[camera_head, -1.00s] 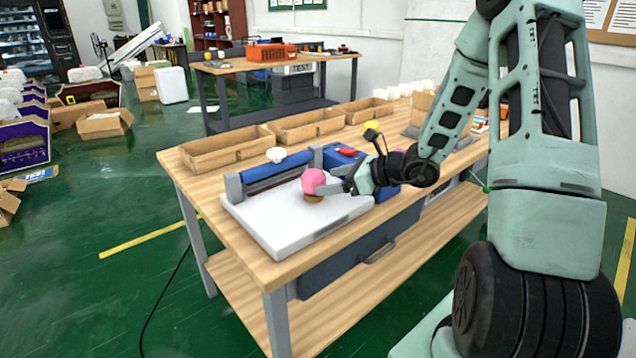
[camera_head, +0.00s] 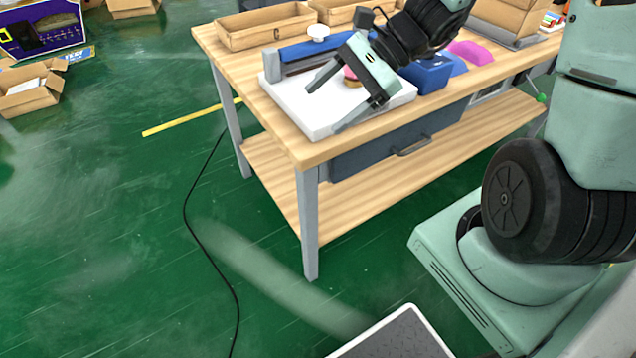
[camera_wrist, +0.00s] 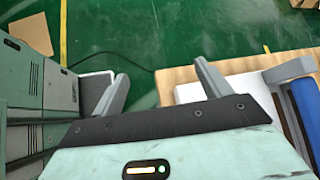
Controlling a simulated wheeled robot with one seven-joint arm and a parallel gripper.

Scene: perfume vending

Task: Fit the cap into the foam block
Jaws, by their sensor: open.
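My gripper (camera_head: 322,110) is open over the front left part of a white board on the wooden table. A white, round, cap-like piece (camera_head: 318,32) sits on top of the blue bar at the board's back edge. A pink block (camera_head: 470,52) lies on the table to the right. I cannot tell which piece is the foam block.
The white board (camera_head: 290,103) lies at the table's left front. The blue bar (camera_wrist: 305,105) borders it. A blue box (camera_head: 432,75) stands to its right, and wooden trays (camera_head: 265,38) line the back.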

